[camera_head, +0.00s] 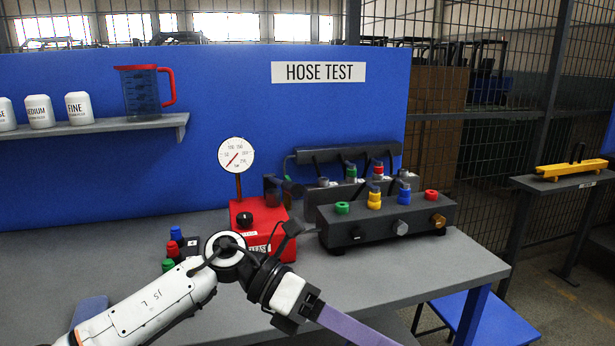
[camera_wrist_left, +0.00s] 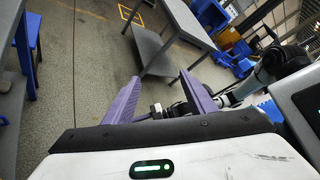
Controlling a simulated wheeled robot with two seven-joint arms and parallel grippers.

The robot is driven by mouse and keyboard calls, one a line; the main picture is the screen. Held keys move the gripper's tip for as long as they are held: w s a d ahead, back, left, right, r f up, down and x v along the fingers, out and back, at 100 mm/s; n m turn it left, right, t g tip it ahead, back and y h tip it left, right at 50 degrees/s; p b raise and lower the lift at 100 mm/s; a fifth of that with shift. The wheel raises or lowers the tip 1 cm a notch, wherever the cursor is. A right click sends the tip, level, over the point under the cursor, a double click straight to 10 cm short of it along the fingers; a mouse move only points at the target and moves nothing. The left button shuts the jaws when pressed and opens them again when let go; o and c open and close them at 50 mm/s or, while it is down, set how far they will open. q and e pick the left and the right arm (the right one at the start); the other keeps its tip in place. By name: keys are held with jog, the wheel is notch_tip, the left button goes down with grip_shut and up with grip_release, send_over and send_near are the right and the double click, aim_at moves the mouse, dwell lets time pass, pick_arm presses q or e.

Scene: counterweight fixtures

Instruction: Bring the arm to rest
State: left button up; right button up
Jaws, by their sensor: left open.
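My left arm comes in from the lower left of the head view, in front of the bench, bent at a black joint. My left gripper (camera_head: 362,329) is at the bottom edge, with a purple finger pointing down and right and partly cut off by the frame. In the left wrist view my left gripper (camera_wrist_left: 160,76) shows two purple fingers well apart, with nothing held between them. It is over open floor, clear of the bench top. My right gripper is not seen in the head view, and I cannot make it out in the wrist view.
On the grey bench (camera_head: 400,285) stand a red gauge box (camera_head: 262,218) and a dark manifold (camera_head: 385,215) with coloured fittings. Several coloured caps (camera_head: 174,248) sit near my forearm. A blue stool (camera_head: 485,315) stands at right.

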pick_arm(q)
jog(key=w+a+f+n+t+h, duration=0.2)
jog(key=w+a+f+n+t, duration=0.1)
jog(key=n+t, duration=0.9)
jog(key=w+a+f+n+t+h, duration=0.3)
jog(key=n+t, duration=0.4)
jog(key=n, duration=0.9)
jog(key=a+f+n+t+y, duration=0.2)
jog(key=a+f+n+y, duration=0.5)
jog(key=f+n+y, duration=0.25)
jog(key=s+a+f+n+g+y, duration=0.3)
jog(key=s+a+f, duration=0.3)
jog(key=s+f, duration=0.4)
jog(key=s+a+f+n+g+y, duration=0.3)
jog(key=s+a+f+n, duration=0.3)
jog(key=s+f, duration=0.5)
notch_tip(320, 180, down, 2)
jog(key=shift+a+f+g, duration=0.1)
jog(key=shift+a+g, duration=0.4)
jog(key=shift+g, duration=0.3)
